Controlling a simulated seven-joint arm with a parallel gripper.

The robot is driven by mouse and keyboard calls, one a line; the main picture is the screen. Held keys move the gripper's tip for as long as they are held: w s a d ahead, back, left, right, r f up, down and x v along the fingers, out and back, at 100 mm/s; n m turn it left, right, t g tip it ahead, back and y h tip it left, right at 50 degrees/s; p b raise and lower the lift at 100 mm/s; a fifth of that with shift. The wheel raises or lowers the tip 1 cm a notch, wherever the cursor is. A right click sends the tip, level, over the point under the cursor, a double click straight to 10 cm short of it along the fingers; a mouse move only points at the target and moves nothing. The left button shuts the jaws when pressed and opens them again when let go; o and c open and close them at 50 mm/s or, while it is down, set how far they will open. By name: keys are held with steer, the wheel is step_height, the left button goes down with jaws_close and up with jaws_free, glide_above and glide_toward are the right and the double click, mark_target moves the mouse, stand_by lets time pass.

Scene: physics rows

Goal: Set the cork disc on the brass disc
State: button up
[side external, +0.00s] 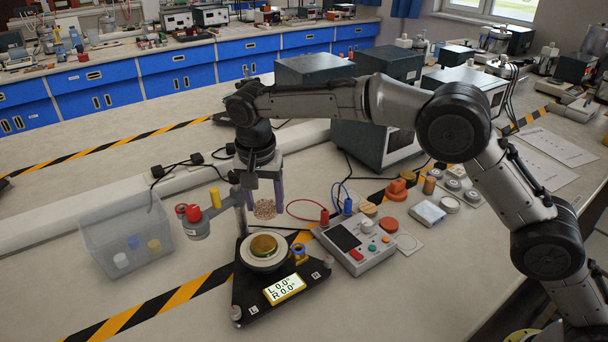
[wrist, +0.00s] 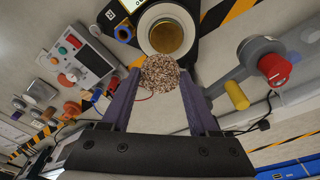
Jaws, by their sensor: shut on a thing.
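The cork disc (side external: 265,209) is speckled brown. My gripper (side external: 264,196) is shut on it and holds it in the air above the black triangular stand (side external: 246,299). In the wrist view the cork disc (wrist: 160,73) sits between the two purple fingers of my gripper (wrist: 159,82). The brass disc (side external: 263,245) lies on the round light plate of the stand, below the cork disc and apart from it. In the wrist view the brass disc (wrist: 166,36) shows just beyond the cork disc, which seems to cover a little of its near edge.
A clear bin (side external: 125,232) with small pieces is further left. A control box (side external: 357,242) and several loose discs are at right. A lit display (side external: 284,289) reads 0.0°.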

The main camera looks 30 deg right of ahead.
mark_target(263, 243)
steer(key=shift+s+a+f, duration=0.25)
steer(key=shift+a+f, duration=0.2)
steer(key=shift+s+a+f, duration=0.2)
steer(key=shift+a+f, duration=0.25)
steer(key=shift+f, duration=2.2)
steer(key=shift+f, duration=0.55)
steer(key=o, duration=1.4)
steer(key=shift+r, duration=0.1)
steer(key=shift+r, duration=3.45)
